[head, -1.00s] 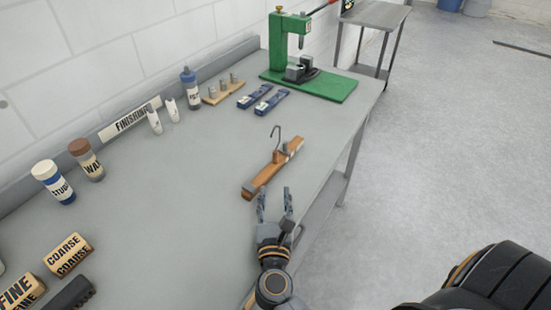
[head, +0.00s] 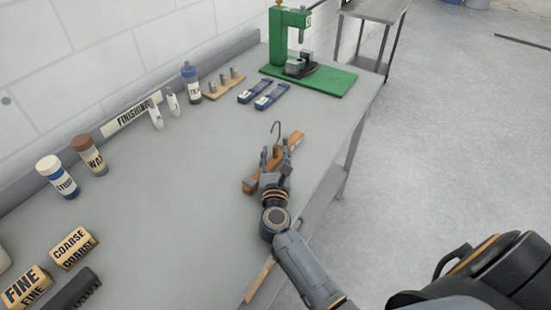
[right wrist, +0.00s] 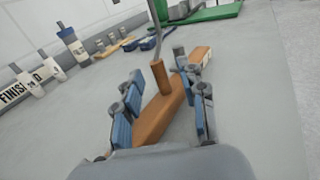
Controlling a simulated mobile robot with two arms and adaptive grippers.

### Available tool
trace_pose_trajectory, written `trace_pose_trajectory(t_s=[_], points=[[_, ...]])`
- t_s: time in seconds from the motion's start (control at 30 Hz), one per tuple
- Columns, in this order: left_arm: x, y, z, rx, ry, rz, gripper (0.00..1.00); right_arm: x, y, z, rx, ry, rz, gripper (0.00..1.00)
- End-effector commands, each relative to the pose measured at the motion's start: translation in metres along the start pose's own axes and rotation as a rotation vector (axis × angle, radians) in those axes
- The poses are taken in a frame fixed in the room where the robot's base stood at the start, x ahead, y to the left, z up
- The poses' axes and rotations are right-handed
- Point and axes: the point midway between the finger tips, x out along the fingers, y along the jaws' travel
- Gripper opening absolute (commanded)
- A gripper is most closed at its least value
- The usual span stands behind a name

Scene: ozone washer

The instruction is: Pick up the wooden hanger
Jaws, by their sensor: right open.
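The wooden hanger (head: 250,184) lies on the grey workbench, with its metal hook pointing up. My right gripper (head: 275,160) is over the hanger's middle in the head view and hides part of it. In the right wrist view, the hanger's wooden bar (right wrist: 160,115) runs between the open blue-padded fingers of my right gripper (right wrist: 163,110), one on each side. I cannot tell whether the fingers touch the wood. The hook's stem rises from the bar just ahead of the fingers. My left gripper is not in view.
A green press (head: 310,75) stands at the bench's far end. Blue-handled tools (head: 262,94), bottles (head: 191,82) and a "FINISHING" sign (head: 131,117) line the wall side. Sanding blocks (head: 72,249) sit at near left. The bench (head: 170,190) is clear left of the hanger.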

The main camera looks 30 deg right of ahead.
Motion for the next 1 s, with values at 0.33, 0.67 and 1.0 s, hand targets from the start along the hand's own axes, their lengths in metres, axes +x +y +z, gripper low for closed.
trace_pose_trajectory(t_s=[0.33,0.67,1.0], points=[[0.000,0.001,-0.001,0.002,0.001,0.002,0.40,0.000,0.000,0.000,0.000,0.000,0.000,0.07],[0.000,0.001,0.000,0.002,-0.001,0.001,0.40,0.000,0.000,0.001,0.000,-0.001,0.000,0.00],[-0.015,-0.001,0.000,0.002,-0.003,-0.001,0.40,0.000,0.001,0.049,0.007,-0.004,-0.001,0.00]])
